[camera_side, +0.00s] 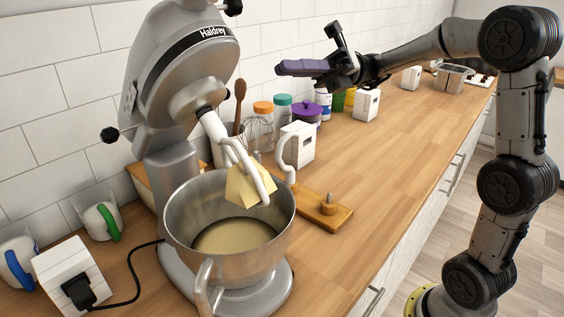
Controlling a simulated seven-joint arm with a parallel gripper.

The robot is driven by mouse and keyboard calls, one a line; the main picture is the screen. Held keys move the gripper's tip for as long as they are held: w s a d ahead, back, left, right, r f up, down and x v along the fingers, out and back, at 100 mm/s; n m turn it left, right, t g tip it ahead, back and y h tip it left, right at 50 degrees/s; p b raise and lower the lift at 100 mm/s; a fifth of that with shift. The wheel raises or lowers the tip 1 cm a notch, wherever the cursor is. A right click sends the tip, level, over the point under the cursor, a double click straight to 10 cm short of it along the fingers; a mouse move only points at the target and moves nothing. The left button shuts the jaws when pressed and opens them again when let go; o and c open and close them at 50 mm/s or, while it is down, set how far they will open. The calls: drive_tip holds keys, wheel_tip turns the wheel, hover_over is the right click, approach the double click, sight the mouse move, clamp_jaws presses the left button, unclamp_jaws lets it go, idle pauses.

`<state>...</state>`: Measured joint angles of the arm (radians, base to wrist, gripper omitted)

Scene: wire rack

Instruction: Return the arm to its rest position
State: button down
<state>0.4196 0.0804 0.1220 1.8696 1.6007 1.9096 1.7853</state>
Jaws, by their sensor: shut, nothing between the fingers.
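My gripper (291,68) is in the upper middle of the side view, raised above the counter near the tiled wall. Its dark fingers are together and point left, towards the stand mixer. Nothing shows between them. It is apart from the mixer and from the jars below it. My arm reaches in from the right, with its base on the floor side of the counter.
A grey stand mixer (178,80) stands at left with a steel bowl (180,222) of pale mixture. A wooden board (318,208) lies beside it. Jars, including a purple-lidded one (307,112), line the wall. The counter (385,175) is clear at right.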

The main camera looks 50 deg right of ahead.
drive_tip(key=s+a+r+n+g+h, duration=0.1)
drive_tip(key=s+a+r+n+g, duration=0.15)
drive_tip(key=s+a, duration=0.3)
drive_tip(key=s+a+f+n+h, duration=0.3)
drive_tip(key=s+f+n+h, duration=0.55)
drive_tip(key=s+f, duration=0.55)
drive_tip(key=d+f+n+t+h, duration=0.2)
drive_tip(key=d+f+n+h, duration=0.3)
drive_tip(key=d+n, duration=0.3)
drive_tip(key=w+d+f+n+t+h, duration=0.1)
drive_tip(key=d+f+n+t+h, duration=0.2)
drive_tip(key=d+f+n+h, duration=0.2)
drive_tip(key=d+n, duration=0.2)
drive_tip(key=n, duration=0.1)
drive_tip(key=shift+d, duration=0.4)
drive_tip(key=shift+w+h, duration=0.1)
drive_tip(key=shift+h, duration=0.15)
